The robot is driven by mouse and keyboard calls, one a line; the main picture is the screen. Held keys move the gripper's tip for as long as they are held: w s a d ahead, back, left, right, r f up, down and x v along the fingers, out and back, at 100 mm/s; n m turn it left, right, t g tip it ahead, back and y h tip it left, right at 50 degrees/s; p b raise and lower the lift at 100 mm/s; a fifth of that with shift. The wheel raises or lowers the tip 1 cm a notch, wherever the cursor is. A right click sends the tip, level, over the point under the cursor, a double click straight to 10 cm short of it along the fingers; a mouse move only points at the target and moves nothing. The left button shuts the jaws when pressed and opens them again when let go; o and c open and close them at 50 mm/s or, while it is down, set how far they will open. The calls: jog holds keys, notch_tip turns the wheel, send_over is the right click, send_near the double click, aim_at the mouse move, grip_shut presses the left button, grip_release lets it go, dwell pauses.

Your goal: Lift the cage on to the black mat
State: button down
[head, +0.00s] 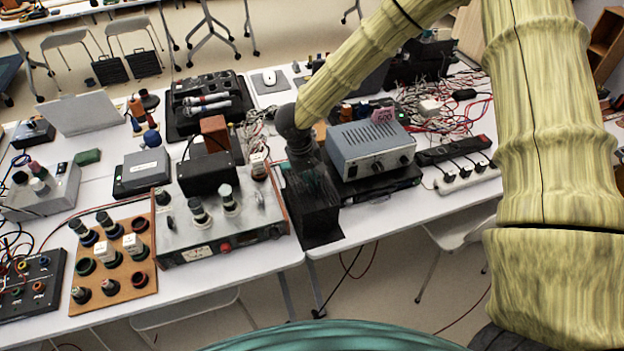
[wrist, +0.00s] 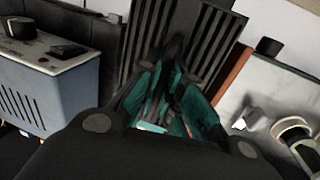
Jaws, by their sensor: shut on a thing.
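The cage (head: 320,222) is a black box with slatted walls, near the front edge of the white table, between two instruments. In the wrist view its dark slats (wrist: 209,42) fill the top middle. My gripper (head: 308,178) reaches down to the cage from above. In the wrist view the teal fingers of my gripper (wrist: 170,85) are close together at the cage and shut on it. The fingers hide part of the grip. I cannot tell whether the cage's base touches the table. I cannot clearly make out the black mat.
A grey-blue instrument (head: 370,147) stands close right of the cage. A silver amplifier (head: 220,230) with knobs and tubes is close on the left. A black tray (head: 180,128) with microphones lies farther back. Power strips (head: 467,180) and cables crowd the right.

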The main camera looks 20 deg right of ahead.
jog(key=c, duration=1.5)
grip_release()
notch_tip(320, 180, up, 12)
jog(key=a, duration=0.2)
jog(key=shift+a+f, duration=0.15)
